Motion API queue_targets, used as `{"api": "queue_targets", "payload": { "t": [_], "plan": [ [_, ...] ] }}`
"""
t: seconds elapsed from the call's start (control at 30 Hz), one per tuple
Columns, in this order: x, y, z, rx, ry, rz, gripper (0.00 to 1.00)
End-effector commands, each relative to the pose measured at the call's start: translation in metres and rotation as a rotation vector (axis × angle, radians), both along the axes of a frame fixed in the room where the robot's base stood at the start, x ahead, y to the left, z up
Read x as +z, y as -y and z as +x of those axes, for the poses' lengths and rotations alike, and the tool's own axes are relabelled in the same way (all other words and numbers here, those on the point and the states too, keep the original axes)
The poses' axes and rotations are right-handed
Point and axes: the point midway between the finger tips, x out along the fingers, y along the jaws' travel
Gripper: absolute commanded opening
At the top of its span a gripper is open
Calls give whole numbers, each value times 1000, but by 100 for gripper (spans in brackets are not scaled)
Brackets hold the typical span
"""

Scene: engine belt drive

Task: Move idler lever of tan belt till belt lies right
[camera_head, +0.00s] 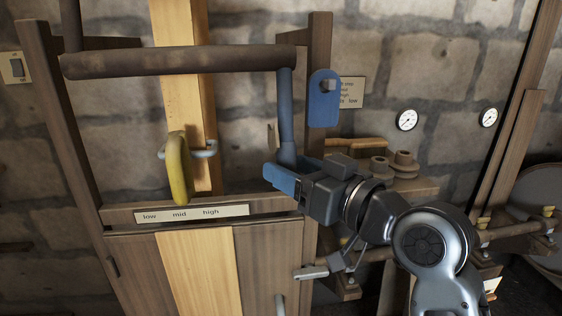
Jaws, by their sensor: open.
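The tan belt (183,85) runs upright past the brown roller bar (170,62) and shows again below the wooden rail (200,272). A blue upright bar (286,110) hangs from the right end of the roller bar. My gripper (277,180) is open at the lower end of this bar; whether the bar's end is between the fingers is unclear. A yellow handle (178,170) on a grey rod stands in front of the belt, above the word "mid" on the label (190,214).
A blue plate (323,100) with a grey square peg is right of the bar, partly covering a second label (350,92). Wooden posts (60,120) flank the frame. Brown spools (403,163) stand behind my arm. Two gauges (406,120) are on the stone wall.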

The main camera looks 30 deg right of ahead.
Motion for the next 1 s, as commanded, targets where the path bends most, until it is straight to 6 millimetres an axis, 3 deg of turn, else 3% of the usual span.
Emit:
{"api": "queue_targets", "payload": {
  "t": [0.23,0.57,1.0],
  "plan": [
    [0,-8,27,1,0,1,59],
    [0,-9,31,0,0,0,59],
    [0,-9,31,0,0,0,19]
  ]
}}
